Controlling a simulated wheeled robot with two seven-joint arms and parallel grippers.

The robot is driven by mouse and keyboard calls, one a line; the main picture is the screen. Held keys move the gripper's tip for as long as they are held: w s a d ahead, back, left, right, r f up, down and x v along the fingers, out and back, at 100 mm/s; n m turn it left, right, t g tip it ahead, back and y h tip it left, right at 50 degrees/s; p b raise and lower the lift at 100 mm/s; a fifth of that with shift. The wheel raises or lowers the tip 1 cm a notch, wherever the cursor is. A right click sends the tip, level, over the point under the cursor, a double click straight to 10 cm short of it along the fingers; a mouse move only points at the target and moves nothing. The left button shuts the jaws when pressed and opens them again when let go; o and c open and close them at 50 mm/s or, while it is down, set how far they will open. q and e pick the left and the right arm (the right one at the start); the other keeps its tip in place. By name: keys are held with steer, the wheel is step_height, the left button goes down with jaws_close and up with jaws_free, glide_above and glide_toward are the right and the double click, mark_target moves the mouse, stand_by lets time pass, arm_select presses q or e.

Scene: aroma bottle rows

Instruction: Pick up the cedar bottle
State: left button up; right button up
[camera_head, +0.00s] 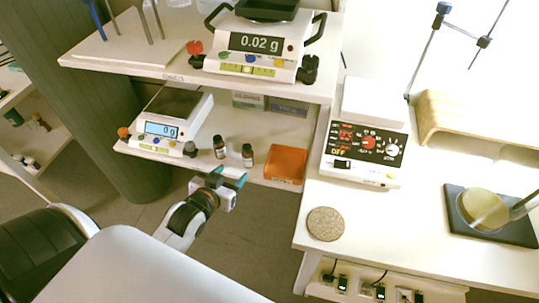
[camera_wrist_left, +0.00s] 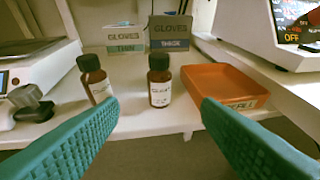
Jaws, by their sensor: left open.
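Two small brown bottles with black caps and white labels stand upright on the lower shelf (camera_head: 277,127). The left bottle (camera_head: 219,147) also shows in the left wrist view (camera_wrist_left: 94,78), and the right bottle (camera_head: 247,156) shows there near the middle (camera_wrist_left: 159,82). Their label text is too small to read, so I cannot tell which is cedar. My left gripper (camera_head: 228,177) is open and empty, just in front of the shelf edge. In the left wrist view its teal fingers frame the right bottle, apart from it. My right gripper is not in view.
An orange tray (camera_wrist_left: 225,86) sits right of the bottles. Two gloves boxes, one green (camera_wrist_left: 122,39) and one dark (camera_wrist_left: 170,33), stand behind. A scale (camera_head: 170,121) stands at left. The upper shelf (camera_head: 308,88) with another scale (camera_head: 258,50) overhangs the area.

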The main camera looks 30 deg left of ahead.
mark_target(245, 159)
arm_select(q)
steer(key=x, duration=1.1)
steer(key=shift+w+b, duration=0.35)
steer(key=shift+r, duration=0.1)
steer(key=shift+c, duration=0.4)
steer(key=c, duration=1)
